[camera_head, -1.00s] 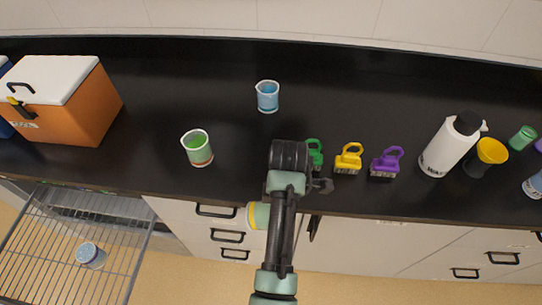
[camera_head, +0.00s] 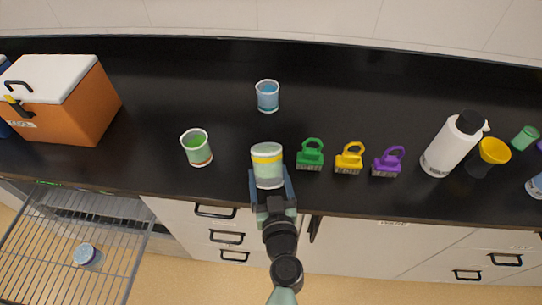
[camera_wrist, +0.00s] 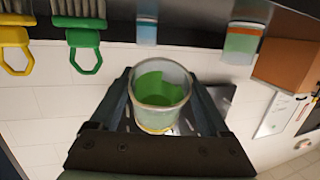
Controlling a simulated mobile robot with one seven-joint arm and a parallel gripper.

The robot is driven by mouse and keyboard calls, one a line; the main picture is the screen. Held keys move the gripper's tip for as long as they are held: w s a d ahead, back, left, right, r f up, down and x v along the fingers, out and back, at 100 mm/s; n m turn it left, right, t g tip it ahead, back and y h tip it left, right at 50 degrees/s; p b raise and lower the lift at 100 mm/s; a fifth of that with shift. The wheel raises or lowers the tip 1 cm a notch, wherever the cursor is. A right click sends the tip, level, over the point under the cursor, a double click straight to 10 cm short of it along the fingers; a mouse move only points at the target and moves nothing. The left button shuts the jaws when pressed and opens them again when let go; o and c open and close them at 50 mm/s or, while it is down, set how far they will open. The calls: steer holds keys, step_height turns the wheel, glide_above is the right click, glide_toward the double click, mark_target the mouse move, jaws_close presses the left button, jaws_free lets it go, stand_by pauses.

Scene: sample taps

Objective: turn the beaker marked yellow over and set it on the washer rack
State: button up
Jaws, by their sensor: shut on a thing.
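The beaker with the yellow band (camera_head: 267,166) is held between the two fingers of my gripper (camera_head: 271,181), near the counter's front edge. Its yellow-banded base points up and its mouth points down, so it is upside down. The wrist view, which is inverted, shows this beaker (camera_wrist: 158,108) between the fingers, with its open mouth and green inside visible. Its exact height over the counter is unclear. The washer rack (camera_head: 141,255) is a wire rack low at the left, in front of the counter. An upturned beaker with a purple-blue base (camera_head: 87,256) stands on it.
A green beaker with an orange band (camera_head: 197,148) and a blue beaker (camera_head: 267,96) stand upright on the counter. Three brushes, green (camera_head: 310,155), yellow (camera_head: 348,159) and purple (camera_head: 388,163), are right of my gripper. An orange cooler (camera_head: 85,105) stands at left. Most of the rack is free.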

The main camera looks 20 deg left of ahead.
mark_target(271, 158)
steer(key=w+r+t, duration=0.1)
steer(key=w+a+r+m+t+h, duration=0.1)
steer(key=w+r, duration=0.1)
steer(key=shift+w+b, duration=0.3)
steer(key=shift+b, duration=0.1)
step_height(271, 158, down, 9)
steer(key=b, duration=0.7)
steer(key=o, duration=1.3)
steer(key=b+v, duration=0.3)
steer(key=v, duration=1)
steer(key=shift+b, duration=0.35)
